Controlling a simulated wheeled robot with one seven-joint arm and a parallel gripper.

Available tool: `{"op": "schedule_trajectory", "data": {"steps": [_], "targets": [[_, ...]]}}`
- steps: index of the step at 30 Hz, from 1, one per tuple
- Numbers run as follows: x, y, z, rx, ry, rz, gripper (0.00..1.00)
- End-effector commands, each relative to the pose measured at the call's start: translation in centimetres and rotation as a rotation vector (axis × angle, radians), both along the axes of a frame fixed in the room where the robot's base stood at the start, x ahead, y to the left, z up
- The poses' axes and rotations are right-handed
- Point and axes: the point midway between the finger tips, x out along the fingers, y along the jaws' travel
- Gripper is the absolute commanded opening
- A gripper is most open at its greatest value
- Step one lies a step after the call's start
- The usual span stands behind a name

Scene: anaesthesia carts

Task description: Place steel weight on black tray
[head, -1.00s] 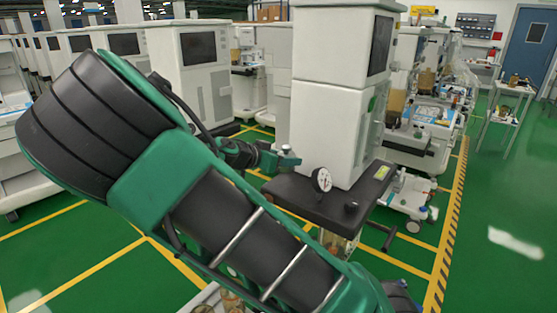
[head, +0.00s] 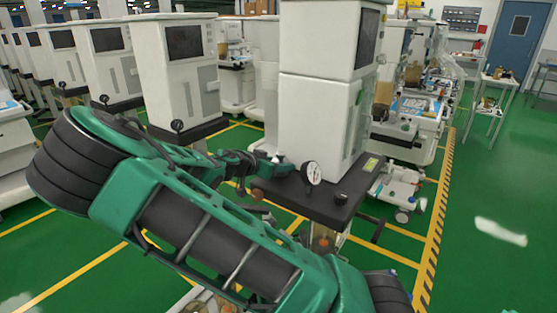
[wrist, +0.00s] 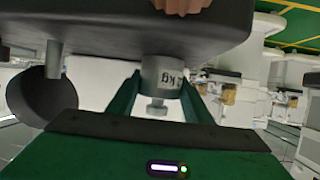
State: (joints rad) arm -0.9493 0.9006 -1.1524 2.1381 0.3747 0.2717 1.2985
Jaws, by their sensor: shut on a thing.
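The steel weight (wrist: 162,74), a small grey cylinder with a "kg" marking and a narrow knob, is between my gripper's two green fingers (wrist: 162,100) in the wrist view. My gripper is shut on it. The wrist picture looks upside down, with the black tray (wrist: 120,28) across the top. The weight's flat end meets the tray's surface in that view; whether it touches or hovers just off it I cannot tell. In the head view my gripper (head: 279,167) is over the left part of the black tray (head: 315,203); the weight is too small to make out there.
A round dial gauge (head: 312,173) and a black knob (head: 341,198) stand on the tray, right of my gripper. A tall white cart body (head: 318,125) rises behind. More carts line the left. Green floor (head: 490,200) is open at right.

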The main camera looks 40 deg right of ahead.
Motion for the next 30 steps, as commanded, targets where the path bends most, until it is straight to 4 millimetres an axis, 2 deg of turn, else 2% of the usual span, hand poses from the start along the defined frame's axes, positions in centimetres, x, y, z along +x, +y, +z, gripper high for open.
{"op": "schedule_trajectory", "data": {"steps": [8, 9, 11, 23, 26, 30], "targets": [[0.0, -0.1, 0.1, -0.004, -0.004, -0.001, 0.00], [0.0, 0.0, -0.1, 0.000, 0.000, 0.000, 0.48], [0.0, 0.0, -0.1, 0.000, 0.000, 0.000, 0.62], [0.0, 0.5, 0.1, 0.000, -0.001, 0.003, 0.64], [-0.2, 1.5, 0.6, 0.000, -0.001, 0.003, 0.64], [-0.7, 3.9, 1.5, 0.002, -0.001, 0.006, 0.64]]}}
